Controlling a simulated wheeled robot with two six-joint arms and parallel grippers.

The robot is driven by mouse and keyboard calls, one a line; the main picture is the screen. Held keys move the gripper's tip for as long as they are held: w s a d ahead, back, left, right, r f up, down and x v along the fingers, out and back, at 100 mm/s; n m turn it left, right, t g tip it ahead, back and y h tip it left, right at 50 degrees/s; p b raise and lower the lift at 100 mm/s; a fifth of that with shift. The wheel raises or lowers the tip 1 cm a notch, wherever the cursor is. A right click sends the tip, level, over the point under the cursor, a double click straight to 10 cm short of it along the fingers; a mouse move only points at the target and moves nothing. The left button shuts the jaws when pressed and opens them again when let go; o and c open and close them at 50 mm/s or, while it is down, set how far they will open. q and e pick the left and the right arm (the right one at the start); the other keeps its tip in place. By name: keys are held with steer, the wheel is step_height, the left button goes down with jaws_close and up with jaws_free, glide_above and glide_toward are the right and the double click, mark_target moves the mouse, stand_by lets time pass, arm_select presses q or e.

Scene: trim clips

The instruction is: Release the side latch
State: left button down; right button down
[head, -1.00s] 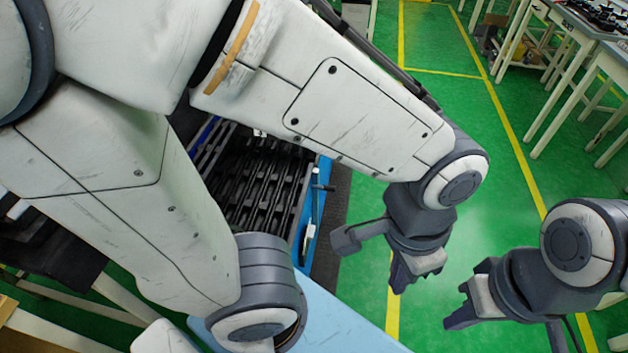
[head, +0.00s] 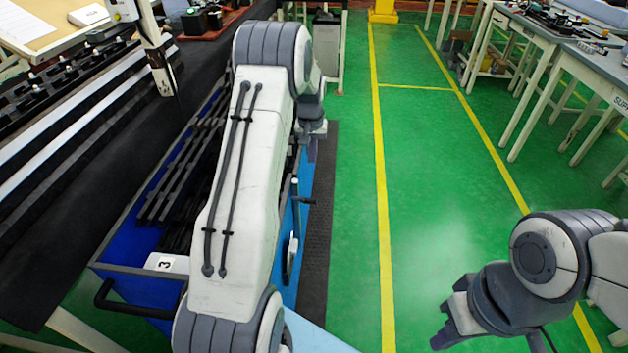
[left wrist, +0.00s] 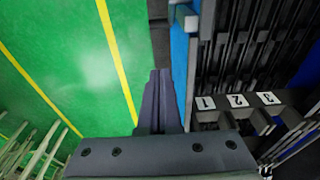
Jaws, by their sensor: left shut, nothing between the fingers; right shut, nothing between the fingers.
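A blue cart (head: 125,255) stands left of the aisle, with black slatted trim parts (head: 190,170) inside. On its right side wall a dark bar with a pale section (head: 291,250) and a small dark knob (head: 295,201) show; this looks like the side latch. My left gripper (head: 312,153) is shut and empty beyond the latch, near the cart's right wall, partly hidden by my left arm. In the left wrist view its closed fingers (left wrist: 155,85) point along the blue side wall (left wrist: 180,75), apart from it. My right gripper (head: 445,325) is shut and empty over the green floor.
A dark mat (head: 318,240) runs beside the cart. A black-topped bench (head: 60,200) is at left, and worktables (head: 590,70) stand at far right. The green aisle is clear.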

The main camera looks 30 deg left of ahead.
arm_select(q)
glide_above(309, 200)
steer(key=w+a, duration=0.1)
steer(key=w, duration=0.3)
step_height(309, 200, down, 10)
steer(key=s+f, duration=0.1)
steer(key=s+d+f, duration=0.1)
steer(key=shift+s+f+p, duration=0.1)
steer(key=shift+f+p, duration=0.2)
steer(key=shift+p, duration=0.1)
steer(key=shift+s+d+f+b, duration=0.2)
steer(key=shift+f+b, duration=0.1)
steer(key=shift+f, duration=0.15)
steer(key=shift+s+d+f+b, duration=0.15)
steer(key=shift+f+b, duration=0.1)
steer(key=shift+f, duration=0.15)
steer(key=shift+s+a+r, duration=0.1)
steer(key=shift+a+r, duration=0.05)
